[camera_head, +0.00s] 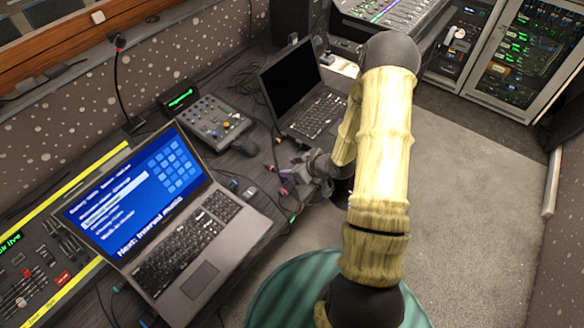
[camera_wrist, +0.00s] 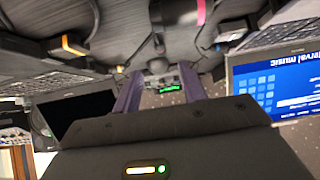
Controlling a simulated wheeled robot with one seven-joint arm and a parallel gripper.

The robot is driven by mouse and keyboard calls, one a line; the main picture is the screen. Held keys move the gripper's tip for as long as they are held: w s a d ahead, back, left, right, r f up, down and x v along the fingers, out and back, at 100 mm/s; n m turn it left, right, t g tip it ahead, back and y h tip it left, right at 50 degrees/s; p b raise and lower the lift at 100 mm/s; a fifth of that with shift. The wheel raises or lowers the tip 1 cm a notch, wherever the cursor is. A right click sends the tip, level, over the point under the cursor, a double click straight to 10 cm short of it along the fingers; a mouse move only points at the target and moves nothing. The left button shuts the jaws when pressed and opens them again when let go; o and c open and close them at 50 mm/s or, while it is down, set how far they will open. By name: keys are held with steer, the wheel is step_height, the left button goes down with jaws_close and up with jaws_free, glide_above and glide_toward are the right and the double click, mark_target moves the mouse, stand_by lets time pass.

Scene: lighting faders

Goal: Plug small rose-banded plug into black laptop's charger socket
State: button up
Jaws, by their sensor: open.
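The black laptop (camera_head: 306,101) stands open with a dark screen behind my gripper in the head view. Its screen also shows at the left of the wrist view (camera_wrist: 84,117), which is upside down. My gripper (camera_head: 287,168) is open over the table's edge, in front of that laptop. Its two fingers show apart in the wrist view (camera_wrist: 160,84), with nothing seen between them. A rose band (camera_wrist: 201,12), apparently on the plug, lies at the top of the wrist view, apart from the fingers. A small pink spot (camera_head: 283,191) shows beside my gripper. I cannot make out the charger socket.
A grey laptop (camera_head: 205,278) with a blue screen stands at the left. A small mixer (camera_head: 212,122) stands between the laptops. Cables and an orange-marked piece (camera_wrist: 73,45) lie nearby. A gooseneck microphone (camera_head: 120,85) rises behind. Carpet (camera_head: 475,220) is clear at the right.

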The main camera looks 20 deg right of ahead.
mark_target(274, 168)
steer(key=shift+b+x, duration=2.45)
steer(key=shift+x, duration=2)
steer(key=shift+c, duration=0.2)
jaws_close()
steer(key=shift+r+p, duration=2)
steer(key=shift+r, duration=0.5)
